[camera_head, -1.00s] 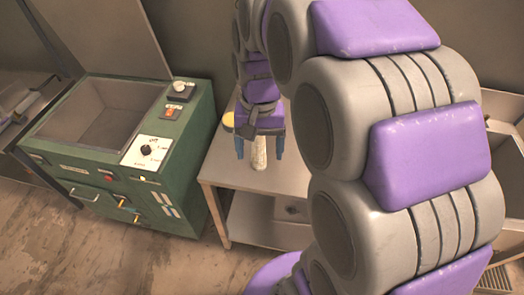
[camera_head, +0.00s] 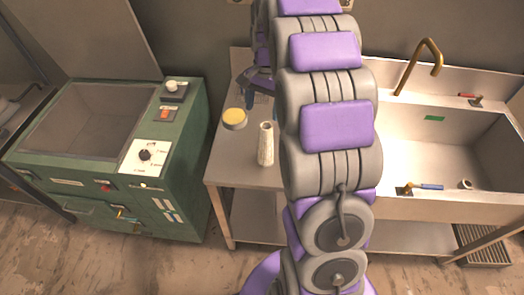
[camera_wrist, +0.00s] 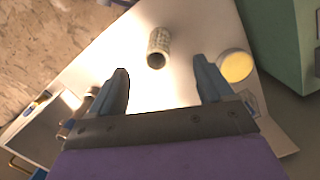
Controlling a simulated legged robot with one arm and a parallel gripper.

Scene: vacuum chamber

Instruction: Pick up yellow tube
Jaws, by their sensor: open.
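A pale cream, hollow tube (camera_head: 266,146) stands upright on the small table (camera_head: 226,168). It also shows in the wrist view (camera_wrist: 159,44), ahead of the gap between my fingertips, its open end facing the camera. No strongly yellow tube shows; a short round container with a yellow top (camera_head: 235,118) stands to its left and behind it. In the wrist view that container (camera_wrist: 236,67) is right of my right finger. My gripper (camera_wrist: 161,66) is open and empty, apart from the tube. In the head view it is behind the tube, partly hidden by my arm.
A green cabinet with an open basin (camera_head: 180,150) stands left of the table. A metal sink (camera_head: 440,207) with a brass faucet (camera_head: 430,55) adjoins on the right, with small tools on its rim. The wall is close behind the table.

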